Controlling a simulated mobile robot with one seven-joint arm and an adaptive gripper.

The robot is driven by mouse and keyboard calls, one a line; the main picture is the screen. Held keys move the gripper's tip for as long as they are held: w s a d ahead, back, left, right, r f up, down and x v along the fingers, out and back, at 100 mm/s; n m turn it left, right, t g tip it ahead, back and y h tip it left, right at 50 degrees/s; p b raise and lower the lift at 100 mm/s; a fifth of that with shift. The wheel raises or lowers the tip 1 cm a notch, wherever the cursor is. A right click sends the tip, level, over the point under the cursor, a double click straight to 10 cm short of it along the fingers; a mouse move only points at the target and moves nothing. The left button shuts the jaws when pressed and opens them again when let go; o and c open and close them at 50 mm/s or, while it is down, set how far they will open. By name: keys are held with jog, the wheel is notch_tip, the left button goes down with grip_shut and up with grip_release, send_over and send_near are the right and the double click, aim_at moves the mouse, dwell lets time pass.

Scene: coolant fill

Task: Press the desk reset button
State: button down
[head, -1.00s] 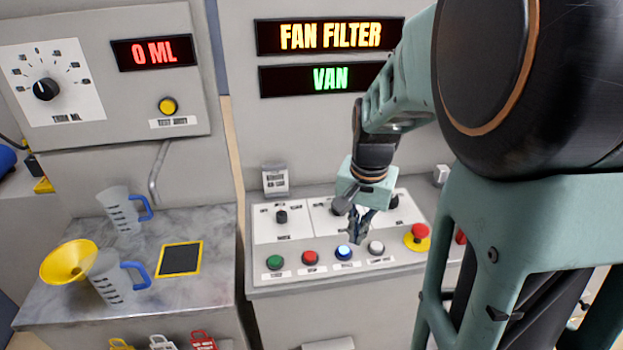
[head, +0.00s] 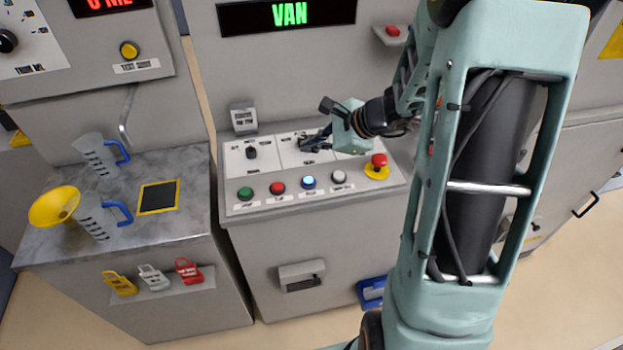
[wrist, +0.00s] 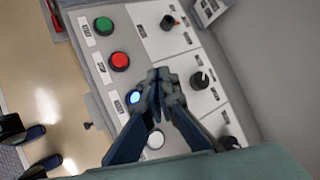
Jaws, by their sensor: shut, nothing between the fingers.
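The control desk (head: 222,190) has a row of buttons along its front: green (head: 246,193), red (head: 278,188), lit blue (head: 308,182) and white (head: 339,177). Their labels are too small to read, so I cannot tell which is reset. My gripper (head: 305,146) is shut and empty, over the desk panel behind the blue button. In the wrist view my gripper (wrist: 155,84) points over the panel beside the blue button (wrist: 134,97), which its fingers partly border. The white button (wrist: 155,140) shows between the fingers. I see no contact with any button.
A red mushroom button on a yellow base (head: 377,168) stands right of the row. Dark knobs (head: 251,152) rise from the panel, with a small sign box (head: 243,118) behind. The left counter (head: 150,222) holds jugs and a yellow funnel (head: 54,206).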

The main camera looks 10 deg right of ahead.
jog(key=b, duration=0.6)
send_over(311, 182)
notch_tip(311, 182, down, 7)
jog(key=shift+w+f, duration=0.15)
jog(key=shift+f, duration=0.05)
jog(key=shift+f+b, duration=0.75)
dwell(0.7)
jog(key=shift+f+b, duration=0.4)
jog(key=shift+b, duration=0.2)
jog(key=shift+f+b, duration=0.55)
jog(key=shift+b, duration=0.1)
dwell(0.5)
jog(key=shift+r, duration=0.15)
jog(key=shift+r+p, duration=0.65)
jog(key=shift+r, duration=0.2)
